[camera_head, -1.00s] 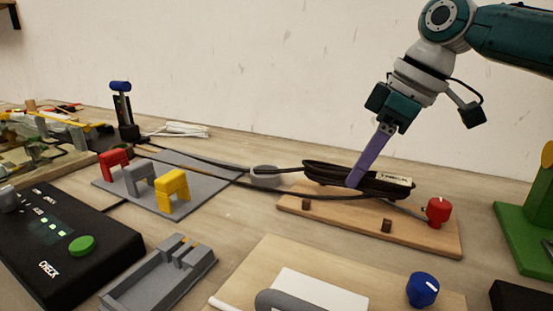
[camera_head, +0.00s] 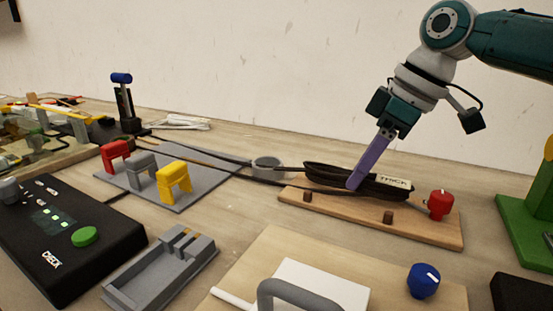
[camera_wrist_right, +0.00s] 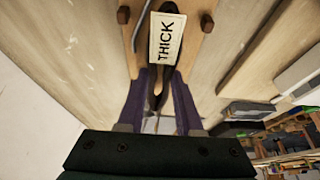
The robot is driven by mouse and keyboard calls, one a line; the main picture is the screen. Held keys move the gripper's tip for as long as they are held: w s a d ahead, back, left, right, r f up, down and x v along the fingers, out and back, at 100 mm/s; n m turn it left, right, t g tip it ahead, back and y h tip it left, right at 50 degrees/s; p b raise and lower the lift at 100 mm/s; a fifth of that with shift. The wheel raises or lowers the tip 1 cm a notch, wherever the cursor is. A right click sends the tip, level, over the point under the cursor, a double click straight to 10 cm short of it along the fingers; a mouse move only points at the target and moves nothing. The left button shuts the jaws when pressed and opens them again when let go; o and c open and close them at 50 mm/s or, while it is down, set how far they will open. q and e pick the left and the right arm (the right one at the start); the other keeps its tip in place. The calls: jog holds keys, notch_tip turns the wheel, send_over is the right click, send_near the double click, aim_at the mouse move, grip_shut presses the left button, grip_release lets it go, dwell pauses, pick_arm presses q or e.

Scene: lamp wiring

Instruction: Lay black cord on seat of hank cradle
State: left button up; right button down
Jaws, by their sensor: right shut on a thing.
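The black cord (camera_head: 330,175) is a coiled hank with a white label (camera_head: 394,182) reading THICK. It lies low over the hank cradle (camera_head: 425,230), a wooden board with dark pegs. Whether the coil's underside touches the seat is hidden. My right gripper (camera_head: 354,184) points down with purple fingers shut on the coil's middle. In the right wrist view the cord (camera_wrist_right: 157,88) runs between the fingers, with the label just beyond them. One cord end runs left across the table; another lead reaches the red knob (camera_head: 440,203). My left gripper is not in view.
A grey round piece (camera_head: 267,165) sits by the cords on the left. A grey plate (camera_head: 205,185) carries red, grey and yellow blocks. A black CHECK box (camera_head: 110,235), a grey tray (camera_head: 160,270) and a blue-knobbed board (camera_head: 250,260) stand in front. A green stand (camera_head: 520,230) is at right.

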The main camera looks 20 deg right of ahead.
jog(key=shift+f, duration=0.3)
dwell(0.4)
jog(key=shift+f, duration=0.35)
jog(key=shift+f, duration=0.15)
dwell(0.4)
jog(key=c, duration=0.5)
grip_release()
